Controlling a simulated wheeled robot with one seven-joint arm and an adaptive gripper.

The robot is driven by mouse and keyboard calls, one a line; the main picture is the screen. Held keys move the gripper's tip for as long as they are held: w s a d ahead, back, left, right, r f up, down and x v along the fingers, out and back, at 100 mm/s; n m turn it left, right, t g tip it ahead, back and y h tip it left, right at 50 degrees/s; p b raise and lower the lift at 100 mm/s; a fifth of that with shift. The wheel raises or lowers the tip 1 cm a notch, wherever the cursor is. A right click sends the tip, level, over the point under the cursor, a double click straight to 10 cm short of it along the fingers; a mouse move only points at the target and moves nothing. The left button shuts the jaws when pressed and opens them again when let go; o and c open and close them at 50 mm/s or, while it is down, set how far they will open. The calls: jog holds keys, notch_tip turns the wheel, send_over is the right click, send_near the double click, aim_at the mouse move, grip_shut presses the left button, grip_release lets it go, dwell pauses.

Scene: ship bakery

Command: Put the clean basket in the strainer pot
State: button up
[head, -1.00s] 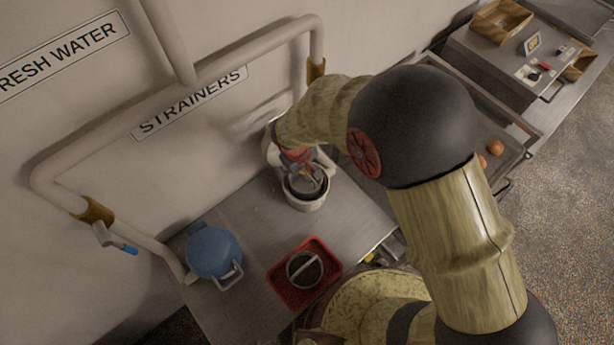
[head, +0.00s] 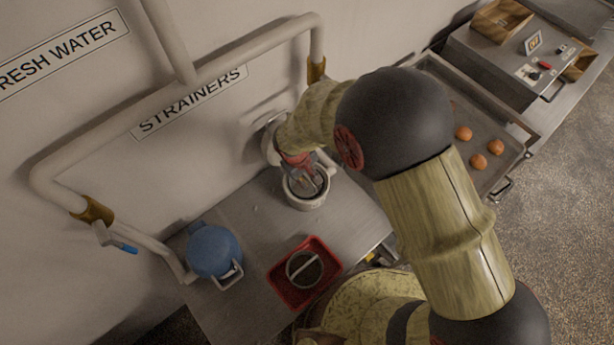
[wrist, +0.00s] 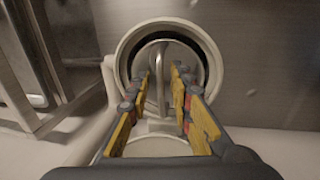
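The strainer pot (head: 306,203) is a white round pot on the steel counter, below the STRAINERS sign. It also shows in the wrist view (wrist: 211,62). A clean-looking grey basket (wrist: 180,55) with an upright bar handle sits inside the pot's rim; how deep it is seated is hard to tell. My gripper (wrist: 161,74) is over the pot with its fingers on either side of the handle. A gap shows between each finger and the handle, so it is open. In the head view my gripper (head: 306,176) partly covers the basket.
A red tray (head: 281,293) on the counter holds another basket (head: 304,269) with dark contents. A blue rounded vessel (head: 213,250) stands at the left. White pipes (head: 100,150) run along the wall. A baking tray (head: 497,176) with several buns lies to the right.

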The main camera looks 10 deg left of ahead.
jog(key=shift+r, duration=0.15)
jog(key=shift+r, duration=0.3)
notch_tip(320, 180, up, 11)
jog(key=s+a, duration=0.1)
jog(key=s, duration=0.1)
jog(key=w+d+r+m, duration=0.2)
jog(key=d+r, duration=0.4)
jog(key=r, duration=0.2)
jog(key=s+d+r+m+t, duration=0.1)
jog(key=s+d+r+m, duration=0.1)
jog(key=s+d+r, duration=0.2)
jog(key=s+d+r+m+t+y, duration=0.1)
jog(key=s+d+r+m, duration=0.2)
jog(key=d, duration=0.7)
jog(key=s+d+r+m+t, duration=0.2)
jog(key=s+d+r+m, duration=0.1)
jog(key=s+d+r, duration=0.4)
notch_tip(320, 180, up, 3)
jog(key=shift+d+f, duration=0.2)
jog(key=shift+d, duration=0.3)
jog(key=shift+f+b, duration=0.1)
jog(key=shift+b, duration=0.2)
